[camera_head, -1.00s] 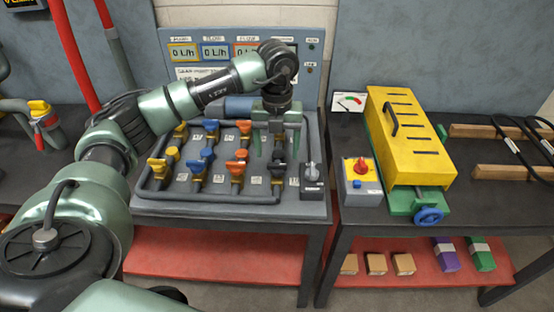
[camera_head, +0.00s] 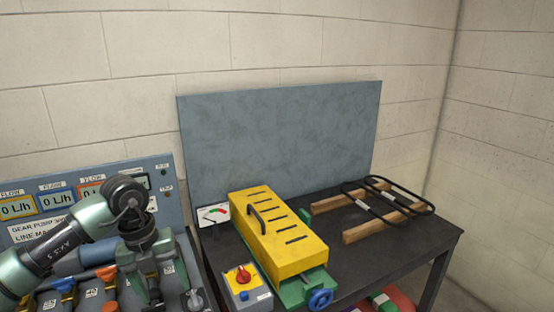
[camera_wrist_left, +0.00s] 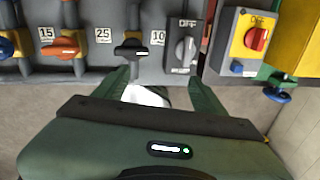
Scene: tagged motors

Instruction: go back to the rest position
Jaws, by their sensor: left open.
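My left gripper (camera_head: 157,288) comes in from the left in the head view and hangs over the valve panel (camera_head: 210,304) at its right end. It is open, with nothing between its fingers. In the left wrist view its two green fingers (camera_wrist_left: 160,85) stand apart below the black valve handle (camera_wrist_left: 131,49). The grey rotary switch (camera_wrist_left: 184,50), marked OFF, is to the right of that handle. My right gripper is not in view.
A yellow slotted cover (camera_head: 285,240) on a green base stands on the dark right-hand table (camera_head: 400,255). A control box with a red knob (camera_head: 243,275) is beside it. Black loops lie on wooden bars (camera_head: 375,221). A blue-grey board (camera_head: 290,140) stands behind.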

